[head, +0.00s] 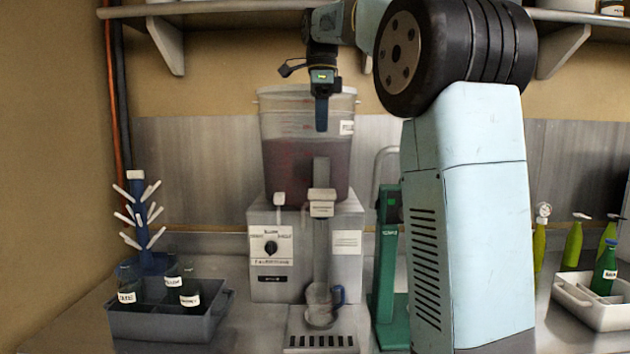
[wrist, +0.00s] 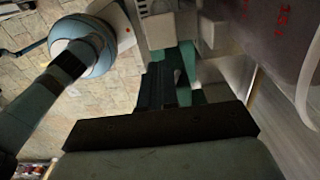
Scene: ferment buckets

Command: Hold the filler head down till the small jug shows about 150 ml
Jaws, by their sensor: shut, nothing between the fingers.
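The filler head (head: 321,203) is a pale labelled block at the front of the grey filler unit (head: 276,287). A grey upright sticks up above it and a long spout runs down below it. The small clear jug (head: 320,306) with a blue handle stands upright under the spout on the slotted drip tray (head: 320,341). I cannot read its marks or tell its level. My gripper (head: 321,127) points down, shut and empty, above the filler head and clear of it, in front of the bucket. Its dark fingers (wrist: 157,88) also show in the wrist view.
A clear bucket (head: 295,168) of dark red liquid sits on the unit. A green stand (head: 387,270) is to its right. A grey crate (head: 165,312) with labelled bottles and a bottle tree is at left. A white caddy (head: 590,305) with bottles is at right. A shelf runs above.

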